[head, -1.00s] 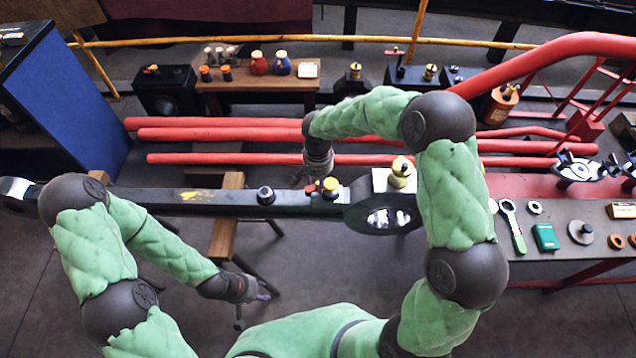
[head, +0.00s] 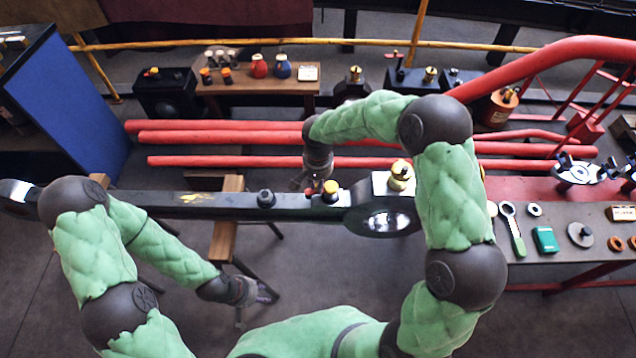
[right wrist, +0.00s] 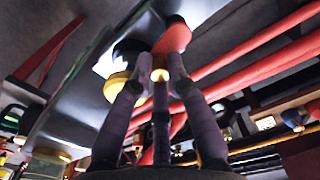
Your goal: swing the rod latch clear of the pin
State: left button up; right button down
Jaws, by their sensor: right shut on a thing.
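The rod (head: 225,205) is a long dark bar with a large eye end, lying across the head view. The rod latch is a small red lever (head: 310,191) on top of it, near the eye; it shows as a rounded red bar in the right wrist view (right wrist: 173,39). The pin (head: 330,186), yellow and black, stands just right of the latch. My right gripper (head: 314,186) reaches down at the latch, its fingers (right wrist: 154,72) shut on it and partly hiding it. My left gripper (head: 256,299) is open and empty, below the rod.
A brass fitting (head: 401,174) stands on the eye end, right of the pin. A black knob (head: 266,198) sits on the rod to the left. Red pipes (head: 220,137) run behind. A bench (head: 560,212) with tools and parts is at right.

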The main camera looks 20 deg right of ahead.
jog(key=n+p, duration=0.2)
jog(key=n, duration=0.1)
jog(key=shift+w, duration=0.35)
jog(key=n, duration=0.1)
jog(key=n+p, duration=0.1)
jog(key=w+n+p, duration=0.1)
jog(key=shift+a+n, duration=0.25)
jog(key=shift+n, duration=0.05)
jog(key=n, duration=0.1)
jog(key=n+p, duration=0.1)
jog(key=n, duration=0.1)
jog(key=shift+w+a+p, duration=0.3)
jog(key=shift+p, duration=0.1)
jog(key=shift+w+a+n+p, duration=0.15)
jog(key=shift+n+p, duration=0.2)
jog(key=shift+n, duration=0.55)
jog(key=shift+w+a+n+p, duration=0.15)
jog(key=shift+n+p, duration=0.15)
jog(key=shift+n, duration=0.6)
jog(key=c, duration=1.2)
grip_release()
